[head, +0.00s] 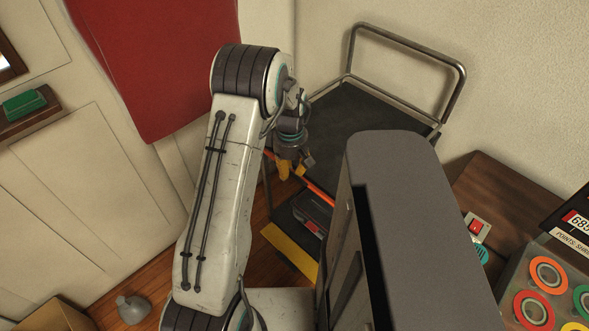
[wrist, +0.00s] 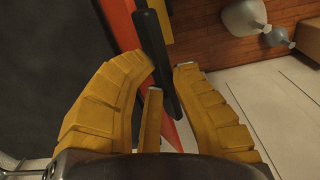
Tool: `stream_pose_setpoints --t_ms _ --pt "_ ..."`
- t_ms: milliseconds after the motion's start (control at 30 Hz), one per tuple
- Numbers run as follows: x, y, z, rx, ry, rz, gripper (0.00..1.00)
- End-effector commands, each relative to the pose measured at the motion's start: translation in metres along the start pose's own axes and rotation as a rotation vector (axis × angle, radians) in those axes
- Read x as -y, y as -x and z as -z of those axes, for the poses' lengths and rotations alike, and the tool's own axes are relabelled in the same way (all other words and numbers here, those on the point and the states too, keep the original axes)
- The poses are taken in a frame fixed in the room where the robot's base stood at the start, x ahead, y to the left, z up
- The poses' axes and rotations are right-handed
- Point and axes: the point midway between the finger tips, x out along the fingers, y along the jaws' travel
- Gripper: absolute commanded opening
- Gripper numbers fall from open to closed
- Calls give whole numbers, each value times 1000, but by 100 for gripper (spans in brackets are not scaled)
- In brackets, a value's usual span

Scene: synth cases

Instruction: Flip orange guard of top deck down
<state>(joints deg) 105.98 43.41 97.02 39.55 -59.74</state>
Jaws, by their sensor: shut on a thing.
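The cart's dark top deck (head: 370,120) is behind my arm in the head view and fills the left of the wrist view (wrist: 45,70). The orange guard (head: 318,193) shows as a thin strip along the deck's near edge; in the wrist view it is an orange band (wrist: 120,22) beside the deck. I cannot tell its tilt. A dark bar (wrist: 156,45) lies across the orange band. My gripper (wrist: 168,72), with yellow fingers, is shut on this bar, one finger on each side. In the head view my gripper (head: 290,168) is at the guard's left end, partly hidden by my arm.
A lower deck with a yellow guard (head: 290,250) and a dark case (head: 312,215) is below. The cart's metal handle (head: 410,52) stands at the wall. A wooden table (head: 500,200) with coloured rolls is at right. A grey vase (head: 132,309) stands on the floor.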

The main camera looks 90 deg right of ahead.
Motion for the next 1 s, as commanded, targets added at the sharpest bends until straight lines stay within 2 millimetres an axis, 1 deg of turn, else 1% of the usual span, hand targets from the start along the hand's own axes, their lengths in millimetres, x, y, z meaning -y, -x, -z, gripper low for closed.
stream_pose_setpoints --t_ms 33,200,233,300,667,900,1000 --pt "4 -8 0 4 2 7 0" --pt "9 -17 0 3 0 6 0" --pt "9 -16 0 2 0 4 7" --pt "8 -12 0 1 -1 2 13" --pt "7 -12 0 0 -1 1 45" --pt "7 -12 0 0 -1 0 45" --pt "7 -8 0 0 -1 0 45"
